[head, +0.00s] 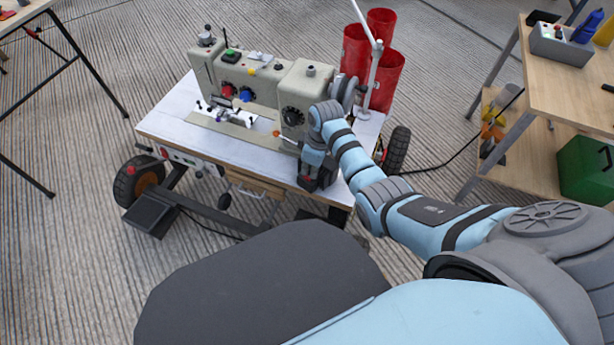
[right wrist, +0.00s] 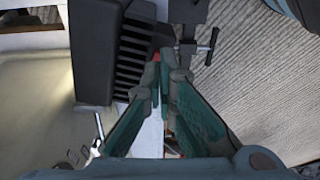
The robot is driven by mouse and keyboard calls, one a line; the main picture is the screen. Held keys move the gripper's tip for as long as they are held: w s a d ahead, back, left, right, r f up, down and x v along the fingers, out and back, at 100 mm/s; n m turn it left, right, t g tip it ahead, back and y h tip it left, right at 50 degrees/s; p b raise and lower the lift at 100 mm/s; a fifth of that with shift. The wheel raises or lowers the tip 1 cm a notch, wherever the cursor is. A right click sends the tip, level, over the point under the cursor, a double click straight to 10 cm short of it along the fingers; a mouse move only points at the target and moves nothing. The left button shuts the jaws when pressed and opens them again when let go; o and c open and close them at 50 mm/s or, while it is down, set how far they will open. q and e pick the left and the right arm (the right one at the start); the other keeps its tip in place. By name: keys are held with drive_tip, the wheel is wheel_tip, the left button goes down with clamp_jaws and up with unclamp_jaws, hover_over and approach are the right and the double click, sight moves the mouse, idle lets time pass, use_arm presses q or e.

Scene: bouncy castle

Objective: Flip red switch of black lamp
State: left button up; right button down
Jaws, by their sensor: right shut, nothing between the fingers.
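My right gripper (head: 314,172) reaches down to the front right corner of the white-topped machine table. In the right wrist view the gripper (right wrist: 163,82) is shut, its green-lined fingers close together at the tips with nothing held. A black ribbed body (right wrist: 88,45), which looks like the black lamp, lies just beyond and to the left of the fingertips. A small red spot (right wrist: 157,58), possibly the red switch, shows right at the fingertips, mostly hidden by them. I cannot tell whether they touch it. In the head view my arm and gripper hide most of the lamp. My left gripper is not in view.
A beige sewing-type machine (head: 250,83) stands on the wheeled table (head: 160,122). A pale upright post (head: 373,70) rises behind my wrist, near red cylinders (head: 384,82). A metal T-handle (right wrist: 207,47) sticks out right of the fingers. A wooden bench (head: 560,85) stands at right.

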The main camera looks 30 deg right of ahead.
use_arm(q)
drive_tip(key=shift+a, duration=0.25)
use_arm(e)
drive_tip(key=shift+f, duration=0.1)
use_arm(q)
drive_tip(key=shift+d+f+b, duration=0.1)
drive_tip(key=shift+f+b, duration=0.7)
drive_tip(key=shift+b, duration=0.05)
use_arm(e)
drive_tip(key=shift+f, duration=1.15)
drive_tip(key=shift+r+p, duration=0.3)
drive_tip(key=shift+p, duration=0.05)
wheel_tip(320, 180, up, 3)
drive_tip(key=p, duration=0.3)
drive_tip(key=shift+f, duration=0.1)
wheel_tip(320, 180, up, 4)
drive_tip(key=p, duration=0.4)
drive_tip(key=shift+p, duration=0.3)
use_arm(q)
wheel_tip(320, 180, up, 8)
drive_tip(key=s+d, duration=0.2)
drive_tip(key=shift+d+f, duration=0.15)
use_arm(e)
drive_tip(key=shift+f, duration=0.15)
